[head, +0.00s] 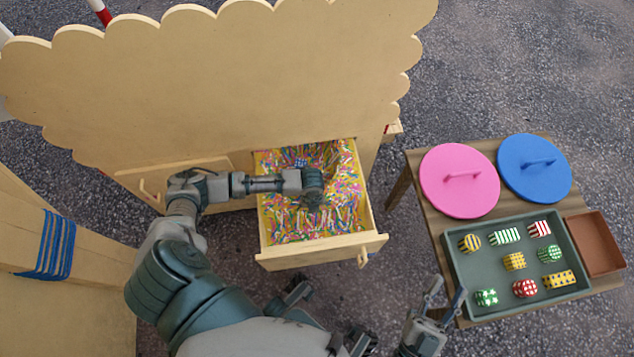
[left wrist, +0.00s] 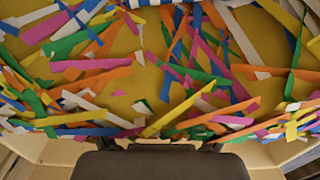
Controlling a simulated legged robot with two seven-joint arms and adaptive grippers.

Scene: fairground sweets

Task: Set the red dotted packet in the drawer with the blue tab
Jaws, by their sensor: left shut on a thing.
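A red packet with white dots (head: 525,288) lies in the green tray on the side table, at the front. An open wooden drawer (head: 318,256) full of coloured paper strips stands in the middle of the head view; I see no blue tab on it. My left gripper (head: 313,188) reaches down into this drawer. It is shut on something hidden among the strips. The left wrist view shows the strips (left wrist: 150,75) close up, with the fingers mostly hidden. My right gripper (head: 449,287) is open and empty, just left of the tray, with its fingers apart.
The green tray (head: 455,284) holds several other striped, dotted and starred packets. Pink (head: 460,195) and blue (head: 520,180) round lids and a brown box (head: 608,262) share the table. A scalloped wooden board (head: 210,75) rises behind the drawer. A blue-banded wooden piece (head: 20,290) stands left.

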